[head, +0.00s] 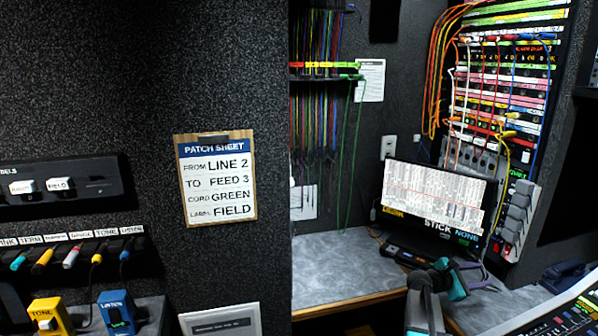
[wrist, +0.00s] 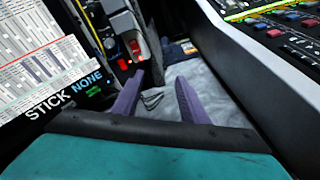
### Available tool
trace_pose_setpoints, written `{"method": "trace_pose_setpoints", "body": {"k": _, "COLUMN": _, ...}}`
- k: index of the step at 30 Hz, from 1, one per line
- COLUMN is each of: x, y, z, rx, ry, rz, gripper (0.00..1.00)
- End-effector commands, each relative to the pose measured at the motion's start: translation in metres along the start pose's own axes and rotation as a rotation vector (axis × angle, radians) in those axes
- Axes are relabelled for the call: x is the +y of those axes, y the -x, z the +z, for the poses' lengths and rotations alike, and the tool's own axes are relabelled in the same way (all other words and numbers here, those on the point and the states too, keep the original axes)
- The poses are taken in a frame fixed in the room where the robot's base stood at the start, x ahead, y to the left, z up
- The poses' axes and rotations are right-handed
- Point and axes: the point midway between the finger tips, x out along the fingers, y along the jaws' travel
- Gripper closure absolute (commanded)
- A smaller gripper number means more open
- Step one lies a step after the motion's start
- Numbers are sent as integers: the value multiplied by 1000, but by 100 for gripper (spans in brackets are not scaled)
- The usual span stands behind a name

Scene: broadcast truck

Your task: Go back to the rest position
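My gripper (head: 478,276) is low over the grey counter (head: 335,258), in front of the monitor (head: 434,205), in the head view. In the wrist view, the two purple fingers of my gripper (wrist: 160,80) stand apart with the counter's grey top (wrist: 208,85) showing between them. Nothing is held between the fingers. Part of the arm is cut off by the bottom edge of the head view.
A patch panel (head: 500,85) with looped cords rises behind the monitor. A console (wrist: 285,50) with buttons lies close on the right. Hanging cords (head: 318,120) and a patch sheet (head: 216,180) are on the left. The counter's left part is clear.

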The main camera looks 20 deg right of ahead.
Motion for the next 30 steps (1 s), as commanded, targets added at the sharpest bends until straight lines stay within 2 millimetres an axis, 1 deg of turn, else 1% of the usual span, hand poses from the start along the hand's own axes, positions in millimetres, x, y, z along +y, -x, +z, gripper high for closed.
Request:
{"method": "trace_pose_setpoints", "body": {"k": 1, "x": -1, "y": 10, "z": -9, "rx": 23, "ry": -27, "rz": -5, "gripper": 60}}
{"method": "trace_pose_setpoints", "body": {"k": 5, "x": -7, "y": 36, "z": -39, "rx": 100, "ry": -127, "rz": -37, "gripper": 60}}
{"method": "trace_pose_setpoints", "body": {"k": 8, "x": -14, "y": 65, "z": -70, "rx": 180, "ry": -227, "rz": -78, "gripper": 60}}
{"method": "trace_pose_setpoints", "body": {"k": 9, "x": -17, "y": 78, "z": -83, "rx": 213, "ry": -269, "rz": -99, "gripper": 60}}
{"method": "trace_pose_setpoints", "body": {"k": 11, "x": -23, "y": 98, "z": -102, "rx": 262, "ry": -330, "rz": -133, "gripper": 60}}
{"method": "trace_pose_setpoints", "body": {"k": 12, "x": -26, "y": 112, "z": -115, "rx": 295, "ry": -368, "rz": -156, "gripper": 60}}
{"method": "trace_pose_setpoints", "body": {"k": 14, "x": -32, "y": 133, "z": -133, "rx": 342, "ry": -423, "rz": -195, "gripper": 60}}
{"method": "trace_pose_setpoints", "body": {"k": 17, "x": -43, "y": 170, "z": -162, "rx": 416, "ry": -510, "rz": -266, "gripper": 60}}
{"method": "trace_pose_setpoints", "body": {"k": 18, "x": -47, "y": 185, "z": -173, "rx": 446, "ry": -543, "rz": -298, "gripper": 60}}
{"method": "trace_pose_setpoints", "body": {"k": 20, "x": -55, "y": 208, "z": -189, "rx": 487, "ry": -591, "rz": -348, "gripper": 60}}
{"method": "trace_pose_setpoints", "body": {"k": 21, "x": -60, "y": 224, "z": -200, "rx": 514, "ry": -620, "rz": -382, "gripper": 60}}
{"method": "trace_pose_setpoints", "body": {"k": 23, "x": -68, "y": 249, "z": -215, "rx": 552, "ry": -662, "rz": -437, "gripper": 60}}
{"method": "trace_pose_setpoints", "body": {"k": 24, "x": -74, "y": 265, "z": -224, "rx": 575, "ry": -688, "rz": -475, "gripper": 60}}
{"method": "trace_pose_setpoints", "body": {"k": 26, "x": -82, "y": 290, "z": -237, "rx": 611, "ry": -725, "rz": -533, "gripper": 60}}
{"method": "trace_pose_setpoints", "body": {"k": 27, "x": -88, "y": 308, "z": -245, "rx": 632, "ry": -748, "rz": -574, "gripper": 60}}
{"method": "trace_pose_setpoints", "body": {"k": 29, "x": -98, "y": 334, "z": -257, "rx": 661, "ry": -779, "rz": -638, "gripper": 60}}
{"method": "trace_pose_setpoints", "body": {"k": 30, "x": -104, "y": 351, "z": -264, "rx": 680, "ry": -798, "rz": -681, "gripper": 60}}
